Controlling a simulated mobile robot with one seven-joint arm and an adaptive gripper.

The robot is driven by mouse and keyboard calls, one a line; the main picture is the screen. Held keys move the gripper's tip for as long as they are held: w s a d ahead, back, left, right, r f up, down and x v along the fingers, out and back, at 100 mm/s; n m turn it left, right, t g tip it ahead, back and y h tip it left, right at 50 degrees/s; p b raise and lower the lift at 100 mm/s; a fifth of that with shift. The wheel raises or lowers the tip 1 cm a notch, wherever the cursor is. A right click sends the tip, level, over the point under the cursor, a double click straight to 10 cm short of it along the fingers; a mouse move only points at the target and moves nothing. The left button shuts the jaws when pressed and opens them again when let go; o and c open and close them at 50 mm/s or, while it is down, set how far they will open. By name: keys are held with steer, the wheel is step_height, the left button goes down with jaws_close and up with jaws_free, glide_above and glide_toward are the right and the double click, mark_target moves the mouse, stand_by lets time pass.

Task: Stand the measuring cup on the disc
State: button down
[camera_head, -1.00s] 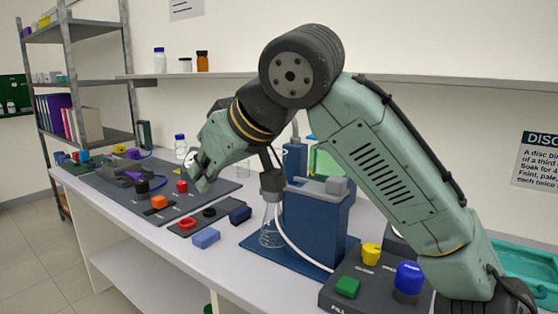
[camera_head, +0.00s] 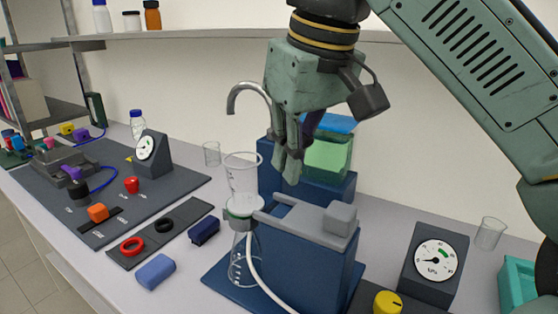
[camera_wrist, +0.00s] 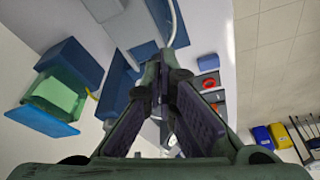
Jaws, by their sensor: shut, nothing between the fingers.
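The measuring cup (camera_head: 243,178) is a clear, flared vessel with marks on its side. In the head view it appears upright on the grey-green holder (camera_head: 243,210) at the top of a conical glass flask (camera_head: 240,262). The cup's lower end meets the holder; I cannot make out the disc itself there. My gripper (camera_head: 289,172) is shut and empty, pointing down to the right of the cup, with a small gap between them in the picture. My fingers also show in the wrist view (camera_wrist: 168,85); I cannot pick out the cup there.
A blue stand (camera_head: 310,245) is below my gripper, with a blue-lidded green tank (camera_head: 327,155) behind. A curved grey spout (camera_head: 246,88) rises behind the cup. A gauge (camera_head: 435,262) and small beakers (camera_head: 490,233) stand nearby. A dark mat (camera_head: 105,225) with coloured parts lies left.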

mark_target(276, 221)
steer(key=b+x, duration=0.1)
steer(key=x, duration=0.8)
steer(key=shift+s+f, duration=0.1)
steer(key=shift+s, duration=0.05)
steer(key=w+a, duration=0.1)
steer(key=w, duration=0.2)
steer(key=shift+a, duration=0.35)
steer(key=shift+w+a, duration=0.15)
steer(key=shift+w, duration=0.15)
